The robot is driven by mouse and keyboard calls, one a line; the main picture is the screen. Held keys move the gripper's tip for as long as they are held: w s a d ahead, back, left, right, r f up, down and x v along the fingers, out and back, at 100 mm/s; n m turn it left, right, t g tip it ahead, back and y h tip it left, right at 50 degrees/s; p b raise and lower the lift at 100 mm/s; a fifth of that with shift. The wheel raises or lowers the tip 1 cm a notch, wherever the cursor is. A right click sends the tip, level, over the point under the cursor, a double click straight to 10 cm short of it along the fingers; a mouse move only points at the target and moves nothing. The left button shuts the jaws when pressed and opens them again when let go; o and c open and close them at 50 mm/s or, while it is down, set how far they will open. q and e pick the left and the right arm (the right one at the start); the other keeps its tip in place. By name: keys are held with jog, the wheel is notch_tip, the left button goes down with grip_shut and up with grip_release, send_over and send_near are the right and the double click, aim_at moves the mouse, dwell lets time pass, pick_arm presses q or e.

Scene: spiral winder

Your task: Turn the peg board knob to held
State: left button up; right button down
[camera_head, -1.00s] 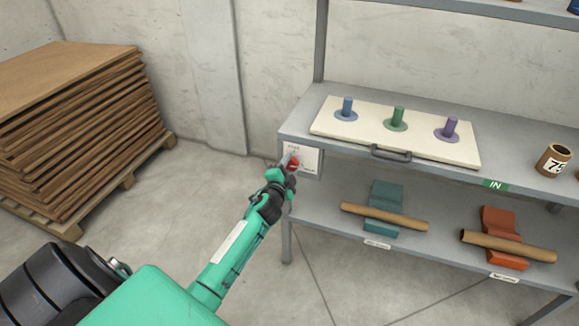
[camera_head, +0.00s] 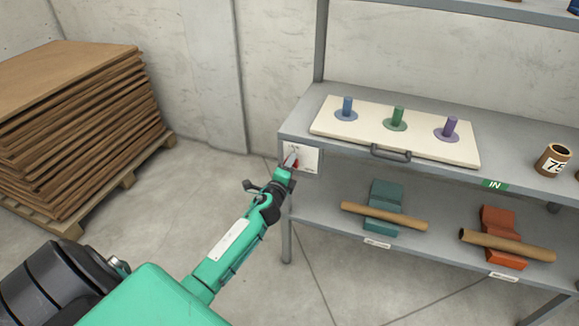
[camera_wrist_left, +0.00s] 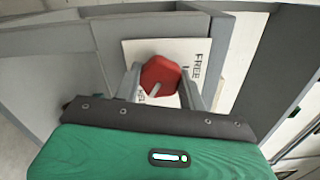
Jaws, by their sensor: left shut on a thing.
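The red knob (camera_wrist_left: 161,74) sits on a white label plate (camera_head: 307,157) at the left end of the shelf's front edge. My left gripper (camera_head: 291,162) is shut on the knob, one finger on each side of it in the left wrist view. The knob's white pointer line slants toward the lower left there, away from the word FREE. Other lettering is partly hidden behind the knob and fingers. The peg board (camera_head: 332,127) lies on the upper shelf with a blue, a green and a purple peg upright on it. My right gripper is not in view.
The grey shelf (camera_head: 465,178) holds a brown pot marked 75 (camera_head: 553,160) on the right. Cardboard tubes rest on a teal cradle (camera_head: 384,199) and an orange cradle (camera_head: 499,225) below. A pallet of brown sheets (camera_head: 85,120) stands at left. The floor between is clear.

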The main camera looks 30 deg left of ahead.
pick_arm(q)
jog(key=shift+f, duration=0.1)
dwell(0.3)
jog(key=o, duration=1)
jog(key=shift+c, duration=0.2)
jog(key=shift+s, duration=0.1)
jog(key=v, duration=1.3)
jog(key=shift+s+d, duration=0.2)
jog(key=shift+s, duration=0.1)
